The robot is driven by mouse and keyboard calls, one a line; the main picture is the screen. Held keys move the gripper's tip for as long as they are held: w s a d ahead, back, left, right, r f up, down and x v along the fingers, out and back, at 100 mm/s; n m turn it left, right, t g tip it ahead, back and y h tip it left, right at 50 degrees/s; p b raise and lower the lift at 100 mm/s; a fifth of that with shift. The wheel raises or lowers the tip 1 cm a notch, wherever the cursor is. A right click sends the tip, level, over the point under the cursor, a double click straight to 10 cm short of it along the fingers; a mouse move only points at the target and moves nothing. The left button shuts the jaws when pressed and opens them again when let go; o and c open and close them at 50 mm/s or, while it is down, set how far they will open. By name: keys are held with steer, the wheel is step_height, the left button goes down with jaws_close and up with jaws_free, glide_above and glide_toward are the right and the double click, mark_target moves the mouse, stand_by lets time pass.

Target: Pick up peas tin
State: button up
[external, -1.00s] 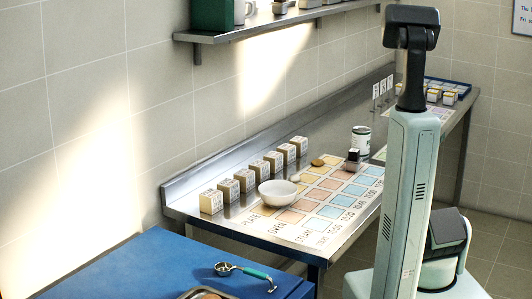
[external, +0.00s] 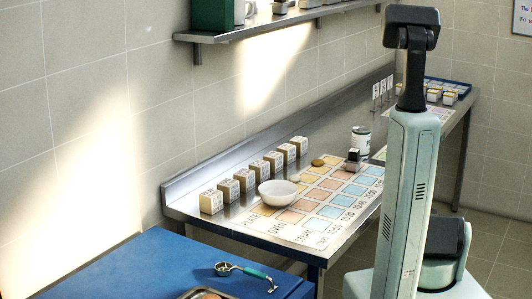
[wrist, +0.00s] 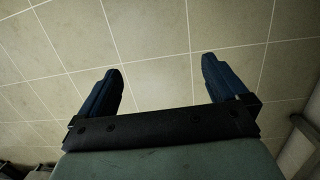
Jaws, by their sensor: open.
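A small tin (external: 361,140) with a pale label and a dark green band stands upright on the steel counter in the external view, beside the far end of the printed mat. It is the only tin I can make out, and its label is too small to read as peas. My gripper (wrist: 160,66) shows in the wrist view with its two blue fingers wide apart and nothing between them. Behind them are only pale tiles. The tin is not in the wrist view. In the external view I cannot make out my gripper's fingers.
A white bowl (external: 278,190), a row of small labelled boxes (external: 245,180), and a dark stamp-like block (external: 353,160) stand on the counter around the printed mat (external: 262,226). A blue worktop (external: 130,265) with a teal-handled scoop (external: 245,270) is in front. A shelf (external: 270,27) hangs above.

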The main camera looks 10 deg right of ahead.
steer(key=w+d+r+m+t, duration=0.1)
steer(key=w+d+r+m, duration=0.2)
steer(key=d, duration=0.4)
steer(key=w+d+r+t, duration=0.1)
steer(key=w+d+r, duration=0.25)
steer(key=d, duration=0.25)
steer(key=w+d+r+m+t+h, duration=0.15)
steer(key=w+d+r+m, duration=0.25)
steer(key=d+r, duration=0.85)
steer(key=w+d+r+m+t+h, duration=0.1)
steer(key=w+d+r+m+h, duration=0.2)
steer(key=d+r, duration=0.95)
steer(key=w+a+r+y, duration=0.2)
steer(key=w+r, duration=0.1)
steer(key=w, duration=0.5)
steer(key=g+y, duration=0.2)
steer(key=g, duration=0.1)
glide_toward(361, 140)
steer(key=shift+m, duration=0.3)
steer(key=w+r, duration=0.1)
steer(key=w+d+r, duration=0.1)
steer(key=w, duration=0.1)
steer(key=shift+w+d+r, duration=0.1)
steer(key=shift+w+r, duration=0.05)
steer(key=shift+w, duration=0.1)
steer(key=shift+a, duration=0.25)
steer(key=f, duration=1.3)
steer(key=shift+s+d+f, duration=0.1)
steer(key=shift+d+f, duration=0.1)
steer(key=shift+f, duration=0.15)
